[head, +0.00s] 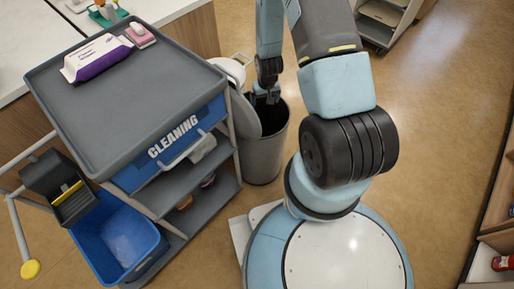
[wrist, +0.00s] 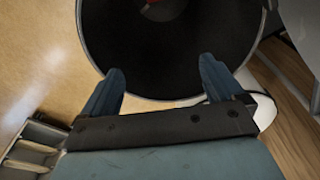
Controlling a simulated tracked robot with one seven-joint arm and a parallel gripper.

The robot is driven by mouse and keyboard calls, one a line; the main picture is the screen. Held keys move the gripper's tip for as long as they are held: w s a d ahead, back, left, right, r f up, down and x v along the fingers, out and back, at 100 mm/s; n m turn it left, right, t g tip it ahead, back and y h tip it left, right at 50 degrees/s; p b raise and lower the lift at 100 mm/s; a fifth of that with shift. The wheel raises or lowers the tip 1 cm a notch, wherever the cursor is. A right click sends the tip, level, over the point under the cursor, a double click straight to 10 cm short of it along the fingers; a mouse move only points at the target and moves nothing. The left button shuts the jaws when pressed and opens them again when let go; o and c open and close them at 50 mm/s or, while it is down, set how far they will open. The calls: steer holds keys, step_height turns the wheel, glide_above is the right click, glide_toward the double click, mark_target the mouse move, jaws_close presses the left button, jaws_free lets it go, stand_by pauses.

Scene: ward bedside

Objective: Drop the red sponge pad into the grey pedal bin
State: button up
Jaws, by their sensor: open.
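The grey pedal bin (head: 263,158) stands on the floor just right of the cleaning cart, its lid (head: 245,115) raised on the cart side. My gripper (head: 266,98) points down at the bin's mouth. In the wrist view my gripper (wrist: 161,68) has its two blue fingers spread, nothing between them, over the dark inside of the bin (wrist: 180,97).
The cleaning cart (head: 110,130) stands left of the bin, with a purple-and-white wipes pack (head: 97,58) and a pink item (head: 140,35) on top. A blue bucket (head: 117,236) is at its front. A shelf unit (head: 385,20) stands behind. Floor to the right (head: 440,130) is clear.

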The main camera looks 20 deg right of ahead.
step_height(320, 180, up, 10)
steer(key=s, duration=0.1)
steer(key=shift+f, duration=0.2)
steer(key=shift+s, duration=0.1)
stand_by(0.3)
